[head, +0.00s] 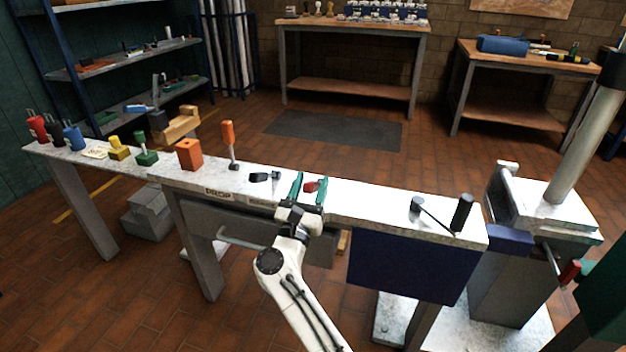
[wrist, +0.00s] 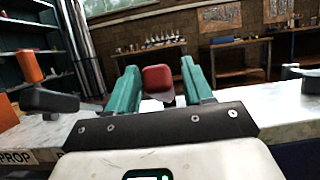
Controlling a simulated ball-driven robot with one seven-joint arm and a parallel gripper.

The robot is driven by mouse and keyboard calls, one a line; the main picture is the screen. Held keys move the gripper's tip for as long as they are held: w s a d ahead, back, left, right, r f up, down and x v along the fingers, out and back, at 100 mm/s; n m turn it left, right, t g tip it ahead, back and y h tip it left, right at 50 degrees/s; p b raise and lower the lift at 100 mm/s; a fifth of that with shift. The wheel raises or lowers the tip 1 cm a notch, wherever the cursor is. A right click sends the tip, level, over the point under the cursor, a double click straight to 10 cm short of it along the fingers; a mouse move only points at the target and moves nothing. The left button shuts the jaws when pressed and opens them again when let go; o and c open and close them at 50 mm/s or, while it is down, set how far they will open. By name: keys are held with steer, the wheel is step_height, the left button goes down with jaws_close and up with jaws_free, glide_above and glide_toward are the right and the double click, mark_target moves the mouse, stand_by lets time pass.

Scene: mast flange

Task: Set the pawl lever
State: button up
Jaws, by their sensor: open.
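My gripper (head: 308,192), with two teal fingers, is open over the front edge of the pale bench. In the wrist view, the fingers (wrist: 165,88) stand on either side of a red knob (wrist: 157,78), with a gap visible on the left and a small one on the right. In the head view the red knob (head: 311,187) sits between the fingertips; its lower part is hidden. At the bench's right end, a thin dark rod (head: 434,217) lies slanted beside a black upright grip (head: 462,212). I cannot tell which piece is the pawl lever.
Left of my gripper are a black-headed piece (head: 263,177), an orange-handled tool (head: 229,143) and an orange block (head: 189,154). A grey mast (head: 582,140) rises at the right, above a red handle (head: 570,272). The bench between the gripper and the rod is clear.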

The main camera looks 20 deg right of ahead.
steer(key=shift+x, duration=0.95)
jaws_close()
